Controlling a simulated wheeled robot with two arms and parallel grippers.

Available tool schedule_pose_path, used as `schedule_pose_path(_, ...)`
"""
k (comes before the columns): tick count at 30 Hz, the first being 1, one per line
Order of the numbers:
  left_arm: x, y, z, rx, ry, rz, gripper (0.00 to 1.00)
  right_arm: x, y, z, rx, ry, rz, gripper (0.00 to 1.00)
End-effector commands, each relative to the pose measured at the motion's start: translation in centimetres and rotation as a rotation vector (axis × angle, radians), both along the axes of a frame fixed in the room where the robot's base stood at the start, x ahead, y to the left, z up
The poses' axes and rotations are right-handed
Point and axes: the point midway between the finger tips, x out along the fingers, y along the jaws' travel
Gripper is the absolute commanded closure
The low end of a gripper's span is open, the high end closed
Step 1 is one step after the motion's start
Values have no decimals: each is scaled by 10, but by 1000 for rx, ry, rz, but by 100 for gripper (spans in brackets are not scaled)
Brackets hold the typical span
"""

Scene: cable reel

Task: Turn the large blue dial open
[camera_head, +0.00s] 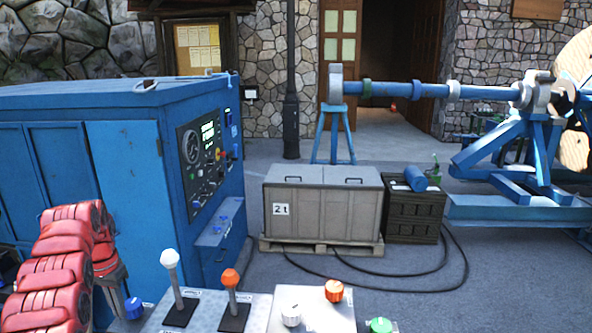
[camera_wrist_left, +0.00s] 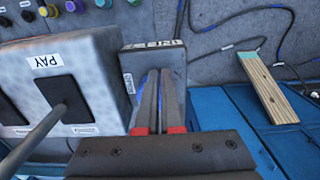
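A blue dial (camera_head: 133,308) shows low left in the head view, just left of the lever panel. My red left arm comes in from the left, and its dark wrist end is just beside the dial; the fingers cannot be made out there. In the left wrist view my left gripper (camera_wrist_left: 158,90) has its two grey fingers close together, over a small grey box (camera_wrist_left: 130,62) with white labels. Slivers of blue show beside the fingertips, where the dial is mostly hidden. Whether the fingers touch it is unclear. My right gripper is not in view.
Two levers, white-topped (camera_head: 169,258) and orange-topped (camera_head: 230,278), stand right of the dial. White (camera_head: 291,313), orange (camera_head: 334,291) and green (camera_head: 381,326) knobs lie farther right. A blue machine cabinet (camera_head: 110,165) stands behind the arm.

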Motion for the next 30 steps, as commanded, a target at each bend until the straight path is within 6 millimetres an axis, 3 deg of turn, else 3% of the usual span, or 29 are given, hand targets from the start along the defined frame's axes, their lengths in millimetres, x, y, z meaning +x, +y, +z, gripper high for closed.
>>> schedule_pose_path(12, 3, 2, 2, 3, -7, -1, 100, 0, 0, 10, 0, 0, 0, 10)
schedule_pose_path(30, 3, 3, 0, 4, -9, -1, 100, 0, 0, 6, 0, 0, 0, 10)
